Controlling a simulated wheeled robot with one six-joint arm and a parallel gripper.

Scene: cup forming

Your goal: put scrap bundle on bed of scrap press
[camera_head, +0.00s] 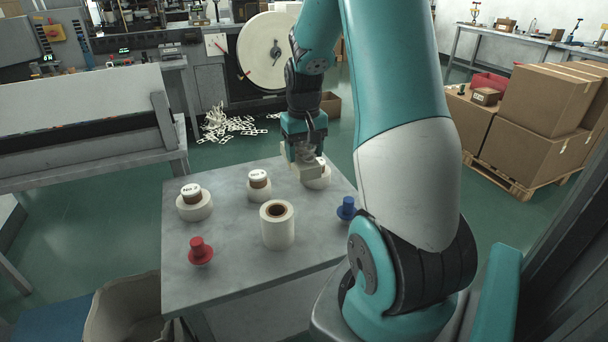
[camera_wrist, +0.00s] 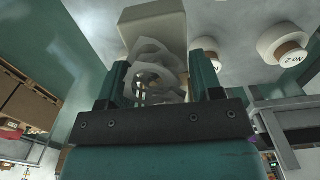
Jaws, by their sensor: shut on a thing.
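My gripper (camera_head: 303,158) is over the far right part of the grey table. In the wrist view its two dark fingers (camera_wrist: 161,88) are shut on the scrap bundle (camera_wrist: 150,68), a stack of pale, ring-like punched scraps.
The grey table (camera_head: 225,265) bears several white rolls, a red knob-like piece (camera_head: 200,250) and a blue one (camera_head: 347,208). Loose scrap (camera_head: 228,125) lies on the floor by the machine. Boxes (camera_head: 545,98) stand on a pallet at right.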

